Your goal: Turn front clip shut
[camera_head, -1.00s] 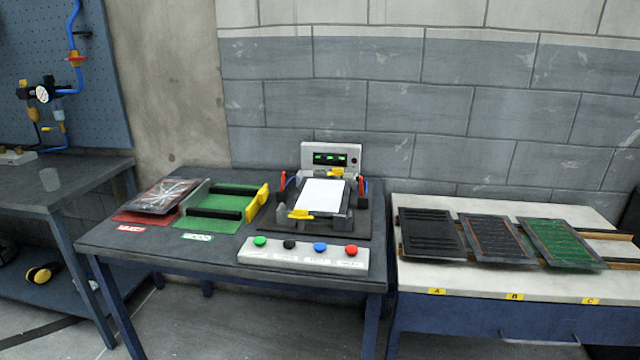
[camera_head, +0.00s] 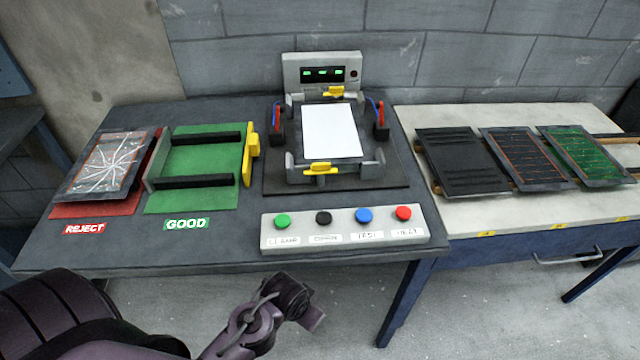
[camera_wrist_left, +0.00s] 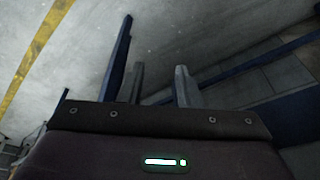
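The front clip (camera_head: 320,168) is a small yellow lever on the near edge of the test fixture (camera_head: 374,177). It lies roughly crosswise at the near edge of a white panel (camera_head: 331,131) seated in the fixture. A similar yellow back clip (camera_head: 334,91) is at the panel's far edge. My left arm comes in at the bottom of the head view, below and in front of the table, well apart from the clip. In the left wrist view my left gripper (camera_wrist_left: 160,84) has its two fingers apart with nothing between them. My right gripper is not in view.
A button box (camera_head: 345,231) with several coloured buttons stands in front of the fixture. A green GOOD tray (camera_head: 193,163) with a yellow handle and a red REJECT area (camera_head: 95,210) holding a cracked panel lie left. A pale bench (camera_head: 500,210) with several panels is right.

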